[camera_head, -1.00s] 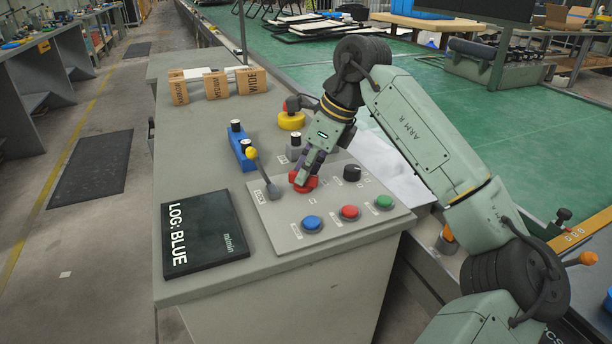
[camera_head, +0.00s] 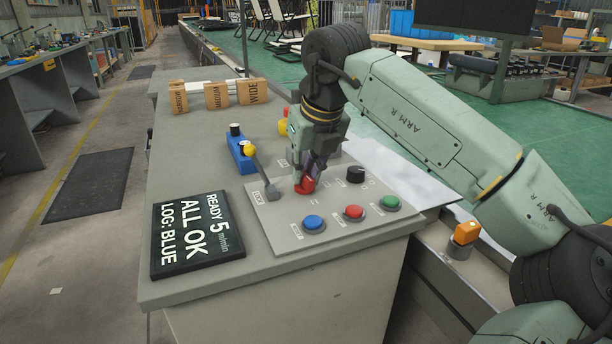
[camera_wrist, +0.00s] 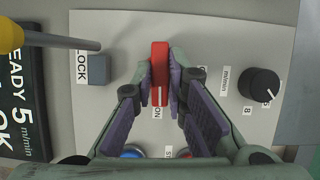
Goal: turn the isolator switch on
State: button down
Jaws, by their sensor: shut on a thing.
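The isolator switch is a red handle (camera_wrist: 160,75) on the grey control panel (camera_head: 277,224). In the wrist view it points straight along the picture's vertical, with an ON label (camera_wrist: 158,113) at its near end. The red switch also shows in the head view (camera_head: 305,185). My gripper (camera_wrist: 162,82) is shut on the red handle, one pad on each side. In the head view my gripper comes down from above onto the switch, and its fingers partly hide it. The display (camera_head: 196,236) reads "READY 5 m/min", "ALL OK" and "LOG: BLUE".
A lever with a yellow knob (camera_head: 249,150) stands left of the switch. A black dial (camera_head: 356,174) is to its right. Blue (camera_head: 313,223), red (camera_head: 354,212) and green (camera_head: 390,203) buttons line the front. Wooden blocks (camera_head: 216,96) stand at the back.

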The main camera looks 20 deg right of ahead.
jog(key=shift+m, duration=0.4)
jog(key=c, duration=1.6)
grip_release()
jog(key=v, duration=0.7)
jog(key=shift+r, duration=0.25)
jog(key=shift+s+a, duration=0.1)
jog(key=shift+s, duration=0.05)
